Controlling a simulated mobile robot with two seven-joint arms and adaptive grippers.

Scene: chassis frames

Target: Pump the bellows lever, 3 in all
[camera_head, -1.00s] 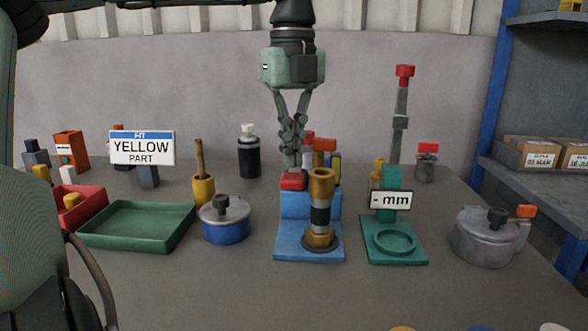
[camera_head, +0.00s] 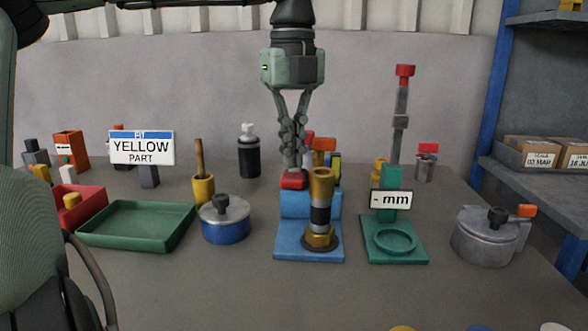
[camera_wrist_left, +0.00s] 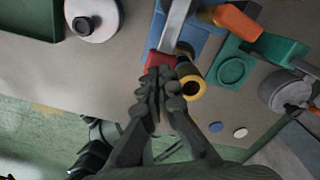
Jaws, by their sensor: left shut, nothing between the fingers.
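A blue stand (camera_head: 290,253) sits in the middle of the table. It carries a brass and black upright cylinder (camera_head: 321,205) and a lever with a red end (camera_head: 293,181). In the left wrist view, the lever's grey bar (camera_wrist_left: 176,25) runs to that red end (camera_wrist_left: 157,61). My left gripper (camera_head: 291,166) points down with its fingers together and empty, right over the red end. Its fingertips (camera_wrist_left: 158,76) overlap the red end in the wrist view; whether they touch it I cannot tell. My right gripper is not in view.
Left of the stand are a blue pot (camera_head: 226,232), a green tray (camera_head: 138,240) and a yellow cup with a stick (camera_head: 203,190). Right of it are a green fixture (camera_head: 394,255) and a grey pot (camera_head: 482,245). The table front is mostly clear.

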